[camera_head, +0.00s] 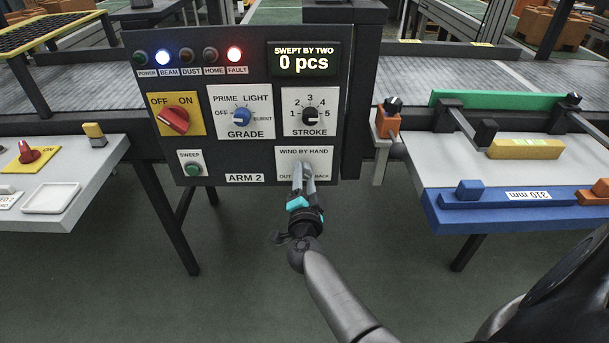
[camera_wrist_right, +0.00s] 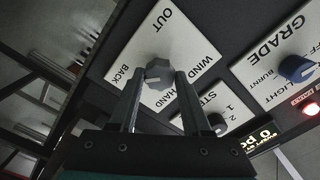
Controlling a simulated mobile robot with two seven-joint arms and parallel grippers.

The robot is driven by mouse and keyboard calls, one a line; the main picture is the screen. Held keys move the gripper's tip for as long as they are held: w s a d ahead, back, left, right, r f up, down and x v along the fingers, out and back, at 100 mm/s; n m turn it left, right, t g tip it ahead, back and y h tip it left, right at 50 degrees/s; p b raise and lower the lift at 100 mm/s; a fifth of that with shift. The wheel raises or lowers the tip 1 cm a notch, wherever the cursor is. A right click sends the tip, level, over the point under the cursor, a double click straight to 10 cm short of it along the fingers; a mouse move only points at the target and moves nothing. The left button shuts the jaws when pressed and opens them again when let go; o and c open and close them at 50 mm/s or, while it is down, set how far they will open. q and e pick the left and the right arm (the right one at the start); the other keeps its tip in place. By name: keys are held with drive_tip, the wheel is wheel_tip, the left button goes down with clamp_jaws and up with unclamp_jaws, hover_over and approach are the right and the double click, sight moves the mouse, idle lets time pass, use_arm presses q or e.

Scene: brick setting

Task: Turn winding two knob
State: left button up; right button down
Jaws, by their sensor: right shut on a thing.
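The winding knob (camera_wrist_right: 159,70) is a small grey faceted knob on the white "WIND BY HAND" plate (camera_head: 319,157), with "OUT" at its left and "BACK" at its right. The plate is at the lower right of the dark "ARM 2" panel (camera_head: 210,108). My right gripper (camera_head: 304,168) reaches up from below to this knob and hides most of it in the head view. In the right wrist view the two fingers of my right gripper (camera_wrist_right: 158,76) stand on either side of the knob, shut on it. My left gripper is not in view.
Above are the blue GRADE knob (camera_head: 242,116) and black STROKE knob (camera_head: 310,115); a red OFF/ON switch (camera_head: 174,120) and green SWEEP button (camera_head: 193,169) are left. The display (camera_head: 303,60) reads "0 pcs". BEAM and FAULT lamps glow. Tables flank the panel; the floor below is clear.

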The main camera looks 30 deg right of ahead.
drive_tip(key=m, duration=0.6)
drive_tip(key=shift+m, duration=0.3)
drive_tip(key=m+b, duration=0.1)
drive_tip(key=m, duration=0.2)
drive_tip(key=shift+f, duration=0.1)
drive_tip(key=shift+m, duration=0.6)
drive_tip(key=shift+m+b, duration=0.3)
drive_tip(key=shift+m, duration=0.2)
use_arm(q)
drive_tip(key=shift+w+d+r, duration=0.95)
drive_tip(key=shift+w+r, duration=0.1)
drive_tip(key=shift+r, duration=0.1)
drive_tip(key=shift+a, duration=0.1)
